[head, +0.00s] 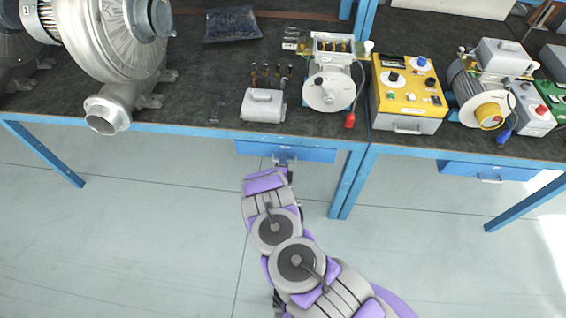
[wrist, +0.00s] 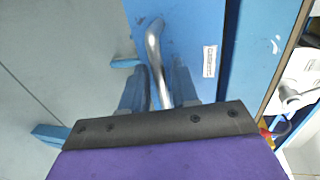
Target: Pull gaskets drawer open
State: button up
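A blue drawer (head: 318,155) sits under the left bench, its front close to the bench's front edge. The wrist view shows the blue drawer front (wrist: 185,40) with a small white label (wrist: 209,61), too small to read. A bent metal handle (wrist: 154,42) stands out from this front. My gripper (wrist: 160,80) has one finger on each side of the handle, close against it, and looks shut on it. In the head view my gripper (head: 284,160) is at the drawer front, and the handle is mostly hidden behind it.
A second blue drawer (head: 490,171) is under the right bench. Blue bench legs (head: 346,185) stand right of my arm. A large metal blower (head: 105,45), a grey motor unit (head: 330,85) and a yellow control box (head: 407,95) stand on top. The floor in front is clear.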

jog(key=shift+w+f, duration=0.1)
jog(key=shift+w, duration=0.15)
jog(key=shift+c, duration=0.2)
grip_shut()
jog(key=shift+s, duration=0.1)
